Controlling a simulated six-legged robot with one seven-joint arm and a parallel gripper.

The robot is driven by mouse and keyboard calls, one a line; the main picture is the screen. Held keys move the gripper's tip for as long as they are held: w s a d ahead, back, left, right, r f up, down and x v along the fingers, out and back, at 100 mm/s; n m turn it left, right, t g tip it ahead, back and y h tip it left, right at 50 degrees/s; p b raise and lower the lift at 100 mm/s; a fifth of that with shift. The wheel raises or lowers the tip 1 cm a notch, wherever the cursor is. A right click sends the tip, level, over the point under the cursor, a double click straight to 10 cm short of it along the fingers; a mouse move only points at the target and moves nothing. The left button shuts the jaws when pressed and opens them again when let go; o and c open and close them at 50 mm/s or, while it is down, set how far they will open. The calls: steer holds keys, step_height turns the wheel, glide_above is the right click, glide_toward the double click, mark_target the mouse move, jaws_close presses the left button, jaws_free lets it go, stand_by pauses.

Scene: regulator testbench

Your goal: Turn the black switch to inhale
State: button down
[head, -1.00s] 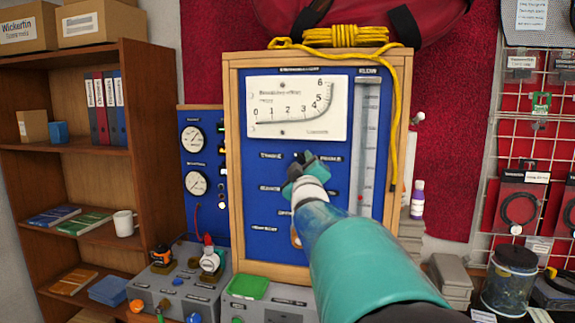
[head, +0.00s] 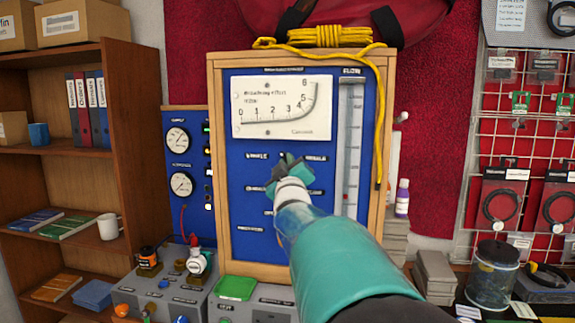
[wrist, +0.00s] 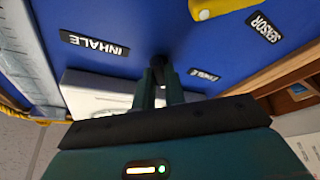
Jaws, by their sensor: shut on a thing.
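The black switch (wrist: 158,63) is on the blue panel (head: 240,205). In the wrist view it shows as a small dark piece at the tips of my gripper (wrist: 160,80), whose two teal fingers are shut on it. The INHALE label (wrist: 95,43) lies to the left of the switch in that view, and a smaller label (wrist: 202,75), apparently EXHALE, lies to its right. In the head view my gripper (head: 283,165) is at the middle of the panel between two labels and hides the switch. Which way the switch points cannot be told.
A SENSOR label (wrist: 263,28) and a yellow part (wrist: 218,7) are near the gripper. A white gauge (head: 282,108) is above it, and a flow tube (head: 350,140) at the right. A grey box (head: 262,305) with a green block (head: 236,288) stands below.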

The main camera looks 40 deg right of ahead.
steer(key=shift+w+a+m+g+h, duration=0.2)
steer(key=shift+m+g+h, duration=1.05)
steer(key=shift+m, duration=2.7)
steer(key=shift+w+a+m+g+h, duration=0.15)
steer(key=shift+m+g+h, duration=1.15)
steer(key=shift+m, duration=2.6)
steer(key=shift+w+a+m+g+h, duration=0.2)
steer(key=shift+m+g+h, duration=0.45)
steer(key=shift+m+g, duration=2.25)
steer(key=shift+m+t, duration=0.85)
steer(key=shift+m, duration=0.4)
steer(key=c, duration=1.5)
jaws_free()
steer(key=shift+d, duration=0.1)
steer(key=shift+o, duration=0.2)
